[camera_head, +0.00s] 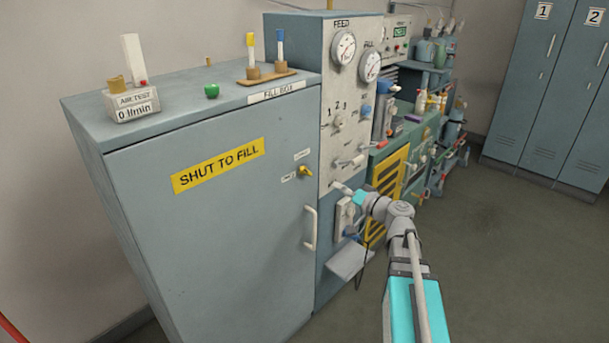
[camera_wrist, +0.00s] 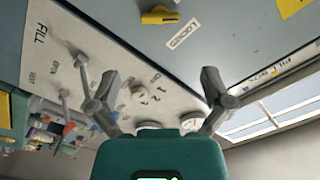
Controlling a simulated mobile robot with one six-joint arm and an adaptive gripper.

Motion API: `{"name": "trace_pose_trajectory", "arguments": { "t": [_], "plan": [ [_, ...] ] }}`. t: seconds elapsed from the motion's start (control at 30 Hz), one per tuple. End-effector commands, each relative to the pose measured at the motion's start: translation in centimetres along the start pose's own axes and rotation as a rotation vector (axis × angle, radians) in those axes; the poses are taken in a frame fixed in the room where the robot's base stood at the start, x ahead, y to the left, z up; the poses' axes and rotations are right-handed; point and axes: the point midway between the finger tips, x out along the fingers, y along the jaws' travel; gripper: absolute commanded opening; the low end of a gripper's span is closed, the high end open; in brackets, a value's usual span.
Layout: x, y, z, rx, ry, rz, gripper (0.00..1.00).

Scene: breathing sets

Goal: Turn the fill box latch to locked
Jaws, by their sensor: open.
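The fill box (camera_head: 215,220) is a large grey-blue cabinet with a yellow "SHUT TO FILL" sign. Its small yellow latch (camera_head: 305,171) sits near the right edge of the door, above the white handle. The latch also shows at the top of the wrist view (camera_wrist: 160,16), beside a "LOCKED" label (camera_wrist: 183,33). Its lever does not point at that label in the wrist view. My gripper (camera_wrist: 146,68) is open with nothing between its fingers. In the head view my gripper (camera_head: 341,187) is right of the latch, before the gauge panel, apart from the latch.
The white door handle (camera_head: 310,228) projects below the latch. The panel (camera_head: 345,120) right of the door carries gauges, knobs and small levers close to my gripper. A grey tray (camera_head: 350,261) juts out lower down. Open floor (camera_head: 500,260) lies to the right.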

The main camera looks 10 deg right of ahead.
Motion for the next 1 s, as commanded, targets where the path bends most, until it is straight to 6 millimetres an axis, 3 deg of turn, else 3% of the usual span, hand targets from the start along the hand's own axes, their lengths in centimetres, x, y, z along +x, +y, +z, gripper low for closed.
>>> {"name": "trace_pose_trajectory", "arguments": {
  "t": [0.47,0.67,1.0],
  "plan": [
    [1.0,0.0,0.0,0.000,-0.003,-0.001,1.00],
    [3.0,0.0,0.0,0.001,-0.005,-0.002,1.00],
    [8.2,0.0,0.1,0.001,-0.005,-0.002,1.00]
  ]
}}
